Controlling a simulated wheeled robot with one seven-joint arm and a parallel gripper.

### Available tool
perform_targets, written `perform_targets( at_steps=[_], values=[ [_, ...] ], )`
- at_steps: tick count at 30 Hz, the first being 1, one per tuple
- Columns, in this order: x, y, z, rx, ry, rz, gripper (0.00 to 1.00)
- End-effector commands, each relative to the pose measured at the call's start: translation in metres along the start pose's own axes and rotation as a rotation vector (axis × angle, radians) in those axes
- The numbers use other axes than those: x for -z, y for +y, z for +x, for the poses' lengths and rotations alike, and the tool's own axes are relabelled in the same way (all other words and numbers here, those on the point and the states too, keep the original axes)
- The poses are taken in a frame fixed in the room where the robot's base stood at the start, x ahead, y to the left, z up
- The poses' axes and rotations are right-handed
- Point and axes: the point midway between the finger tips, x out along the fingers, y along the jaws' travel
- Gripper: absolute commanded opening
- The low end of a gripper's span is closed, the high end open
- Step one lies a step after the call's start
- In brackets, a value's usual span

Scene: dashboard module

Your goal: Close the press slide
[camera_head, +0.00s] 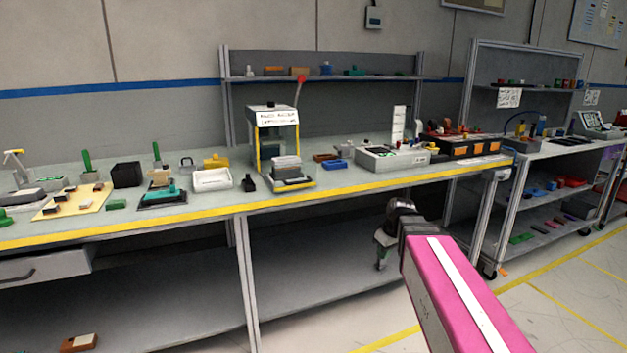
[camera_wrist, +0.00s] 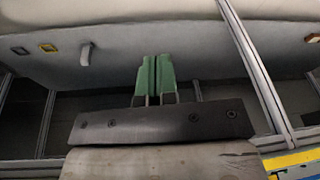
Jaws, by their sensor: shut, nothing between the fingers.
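The press (camera_head: 276,138) stands on the workbench in the head view, a boxy frame with yellow edges, a white label and a red-knobbed lever. Its slide (camera_head: 292,184) sticks out at the front over the bench top, with a grey block (camera_head: 287,166) on it. My gripper (camera_head: 381,262) hangs in front of the bench, below its yellow front edge, to the right of the press and apart from it. In the wrist view its green fingers (camera_wrist: 155,78) are together and empty. I cannot make out the press or slide in the wrist view.
The workbench's yellow front edge (camera_head: 210,221) lies between my gripper and the bench top. A white tray (camera_head: 212,180) and a small black item (camera_head: 249,184) stand left of the slide. A blue block (camera_head: 335,164) and a grey device (camera_head: 392,160) stand right.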

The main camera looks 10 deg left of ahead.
Motion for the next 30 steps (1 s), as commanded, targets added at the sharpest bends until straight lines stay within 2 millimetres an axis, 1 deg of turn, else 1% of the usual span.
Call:
perform_targets(
  at_steps=[1,5,6,11,15,17,18,21,24,27,30],
  values=[
    [0.018,-0.003,-0.014,0.005,0.022,-0.066,0.0],
    [0.056,-0.017,-0.05,0.022,0.076,-0.251,0.0],
    [0.067,-0.022,-0.062,0.025,0.094,-0.31,0.0],
    [0.108,-0.044,-0.11,0.034,0.165,-0.544,0.0],
    [0.141,-0.067,-0.155,0.033,0.229,-0.752,0.0],
    [0.153,-0.078,-0.174,0.031,0.257,-0.842,0.0],
    [0.161,-0.085,-0.187,0.028,0.276,-0.9,0.0],
    [0.177,-0.102,-0.217,0.02,0.318,-1.034,0.0],
    [0.188,-0.116,-0.241,0.01,0.351,-1.138,0.0],
    [0.194,-0.125,-0.256,0.006,0.373,-1.207,0.0],
    [0.197,-0.13,-0.262,0.002,0.383,-1.242,0.0]
  ],
)
